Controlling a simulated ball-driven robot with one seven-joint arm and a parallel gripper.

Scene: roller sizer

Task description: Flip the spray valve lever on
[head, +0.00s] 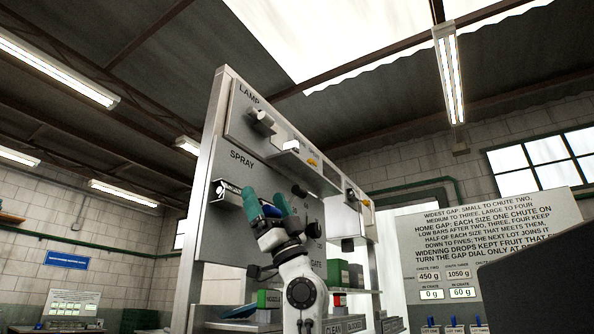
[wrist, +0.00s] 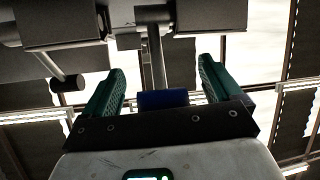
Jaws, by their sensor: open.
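The spray valve (head: 228,189) is a grey metal fitting on the tall panel, under the SPRAY label. In the wrist view a grey stem (wrist: 157,65) ends in a blue grip (wrist: 163,99), which appears to be the valve's lever. My gripper (head: 268,204) is raised in front of the panel, to the right of the valve fitting. In the wrist view my gripper (wrist: 160,90) is open, with its green-padded fingers on either side of the blue grip. A gap shows on both sides of the grip. In the head view my fingers largely hide the lever.
The panel (head: 240,130) also carries a lamp switch (head: 261,120) above and dark knobs (head: 312,230) at right. In the wrist view a dark round-ended rod (wrist: 67,82) stands left of my fingers. Boxes (head: 268,298) sit on a shelf below. A sign (head: 490,225) stands at right.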

